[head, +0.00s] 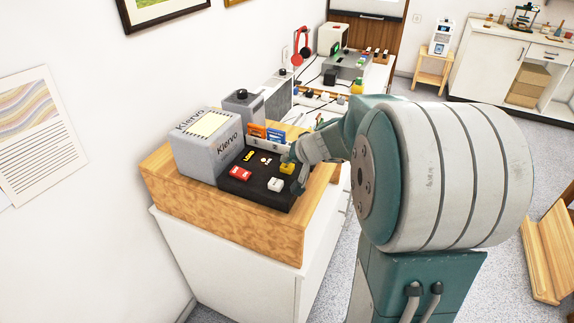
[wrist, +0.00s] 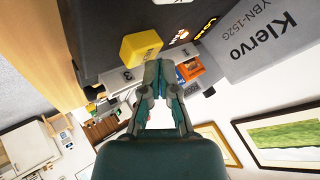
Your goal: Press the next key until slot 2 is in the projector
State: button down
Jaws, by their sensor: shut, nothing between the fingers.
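The projector (head: 205,148) is a grey box marked Klervo, and its side also shows in the wrist view (wrist: 262,45). Its dark control panel (head: 262,196) carries a red key (head: 240,173), a white key (head: 275,184) and a yellow key (head: 287,168). Orange and blue slides (head: 258,132) stand in a pale holder behind the panel. I cannot read which slot is in. My gripper (head: 291,158) is shut and empty, close beside the yellow key. In the wrist view the fingertips (wrist: 160,68) appear just past the yellow key (wrist: 141,45); I cannot tell whether they touch it.
The projector stands on a wooden top (head: 240,222) over a white cabinet against the wall. A grey unit with a black knob (head: 243,103) stands behind it. A bench (head: 350,68) with red headphones (head: 301,45) lies farther back. My arm covers the right side.

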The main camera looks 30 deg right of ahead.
aim_at(288, 167)
jog(key=shift+f, duration=0.85)
dwell(0.7)
jog(key=shift+r, duration=3.8)
